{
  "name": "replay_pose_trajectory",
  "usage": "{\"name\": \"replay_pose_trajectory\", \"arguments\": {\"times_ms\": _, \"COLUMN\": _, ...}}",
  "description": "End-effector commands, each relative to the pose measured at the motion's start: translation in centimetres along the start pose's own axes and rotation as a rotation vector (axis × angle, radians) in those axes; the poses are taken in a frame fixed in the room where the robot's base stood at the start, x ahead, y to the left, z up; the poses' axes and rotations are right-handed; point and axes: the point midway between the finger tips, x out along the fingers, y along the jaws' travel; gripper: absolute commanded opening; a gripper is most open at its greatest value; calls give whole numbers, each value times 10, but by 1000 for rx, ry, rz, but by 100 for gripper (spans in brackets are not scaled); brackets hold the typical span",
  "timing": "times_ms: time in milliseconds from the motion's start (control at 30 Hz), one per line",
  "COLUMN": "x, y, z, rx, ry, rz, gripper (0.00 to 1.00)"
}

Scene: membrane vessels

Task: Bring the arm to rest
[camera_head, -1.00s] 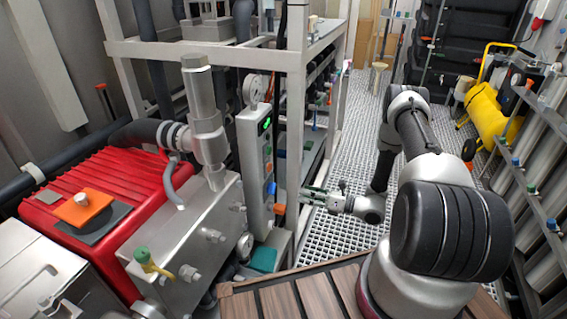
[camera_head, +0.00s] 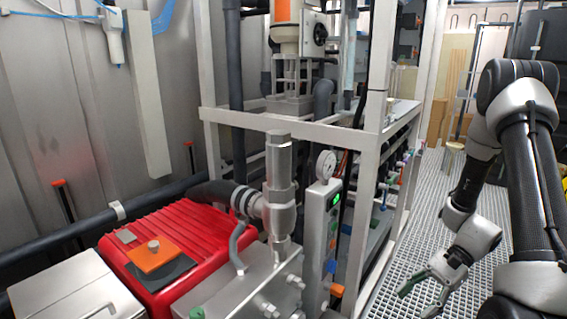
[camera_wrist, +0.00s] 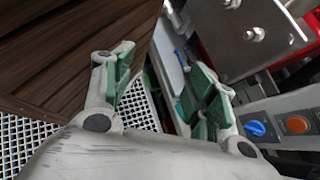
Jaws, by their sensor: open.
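My gripper (camera_head: 421,294) hangs low at the right of the head view, above the grated floor and right of the control panel. In the wrist view my gripper (camera_wrist: 160,100) has its two green-padded fingers spread well apart, with nothing between them. Floor grating and a grey strip show beyond the gap. My arm rises from the lower right of the head view and bends down to the gripper.
A control panel (camera_head: 318,235) with a green display stands left of my gripper; its blue knob (camera_wrist: 257,129) and orange button (camera_wrist: 297,124) show in the wrist view. A metal frame (camera_head: 372,125), a red ribbed unit (camera_head: 205,235) and wooden decking (camera_wrist: 60,50) are near. Grated floor (camera_head: 425,215) is open.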

Motion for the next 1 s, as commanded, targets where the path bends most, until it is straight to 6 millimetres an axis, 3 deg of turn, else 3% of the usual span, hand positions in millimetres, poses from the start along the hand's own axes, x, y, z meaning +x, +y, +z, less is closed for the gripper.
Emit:
{"name": "replay_pose_trajectory", "arguments": {"times_ms": 200, "x": -50, "y": 24, "z": 45, "rx": -263, "ry": 213, "rz": 168, "gripper": 57}}
{"name": "replay_pose_trajectory", "arguments": {"times_ms": 500, "x": -108, "y": 51, "z": 103, "rx": -579, "ry": 500, "rz": 361, "gripper": 57}}
{"name": "replay_pose_trajectory", "arguments": {"times_ms": 800, "x": -148, "y": 71, "z": 162, "rx": -831, "ry": 788, "rz": 481, "gripper": 57}}
{"name": "replay_pose_trajectory", "arguments": {"times_ms": 1000, "x": -162, "y": 82, "z": 202, "rx": -968, "ry": 969, "rz": 493, "gripper": 57}}
